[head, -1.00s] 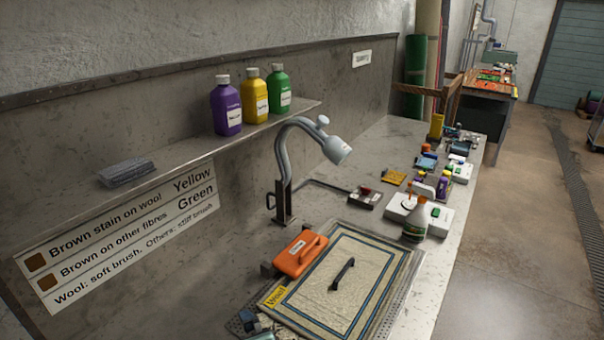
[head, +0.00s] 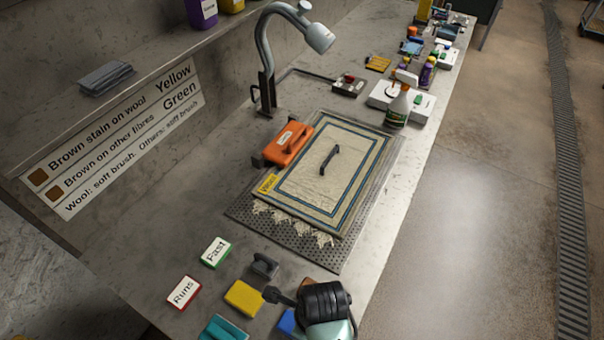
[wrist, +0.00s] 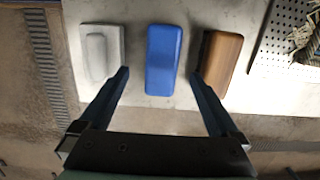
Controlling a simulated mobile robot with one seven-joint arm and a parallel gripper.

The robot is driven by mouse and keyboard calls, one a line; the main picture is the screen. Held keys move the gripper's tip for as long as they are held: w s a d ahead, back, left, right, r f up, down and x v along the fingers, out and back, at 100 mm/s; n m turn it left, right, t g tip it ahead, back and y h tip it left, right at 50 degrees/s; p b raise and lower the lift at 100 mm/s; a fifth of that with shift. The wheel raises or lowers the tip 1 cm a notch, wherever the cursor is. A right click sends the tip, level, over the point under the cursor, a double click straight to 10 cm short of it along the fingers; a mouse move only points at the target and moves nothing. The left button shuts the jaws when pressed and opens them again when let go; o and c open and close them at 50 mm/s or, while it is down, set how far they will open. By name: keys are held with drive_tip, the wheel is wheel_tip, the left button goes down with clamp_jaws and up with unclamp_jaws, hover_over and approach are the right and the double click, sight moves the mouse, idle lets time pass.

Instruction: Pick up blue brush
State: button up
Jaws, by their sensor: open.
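The blue brush (wrist: 163,60) lies on the bench top in the middle of the wrist view, a plain blue block standing lengthwise in the picture. Its bristles do not show. My gripper (wrist: 160,76) is open and empty, with one finger on each side of the brush in the picture. Whether the fingertips are above it or down beside it I cannot tell. In the head view only a blue corner (head: 288,322) shows beside my arm, which hides the rest.
A light grey block (wrist: 99,54) lies left of the brush and a brown block (wrist: 219,62) right of it. A yellow block (head: 243,297) and a teal block (head: 226,328) lie near. The perforated tray (head: 262,230) with a rug is beyond.

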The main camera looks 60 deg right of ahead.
drive_tip(key=shift+w+d+f+p, duration=0.1)
drive_tip(key=shift+w+f+p, duration=0.05)
drive_tip(key=shift+f, duration=0.75)
drive_tip(key=shift+w+a+f+p, duration=0.1)
drive_tip(key=shift+w+f+p, duration=0.1)
drive_tip(key=shift+f, duration=0.65)
drive_tip(key=shift+w+d+f+p, duration=0.1)
drive_tip(key=shift+w+f+p, duration=0.05)
drive_tip(key=shift+f, duration=0.75)
clamp_jaws()
drive_tip(key=shift+r, duration=0.1)
wheel_tip(320, 180, up, 10)
drive_tip(key=shift+f+b, duration=0.1)
drive_tip(key=shift+b, duration=0.25)
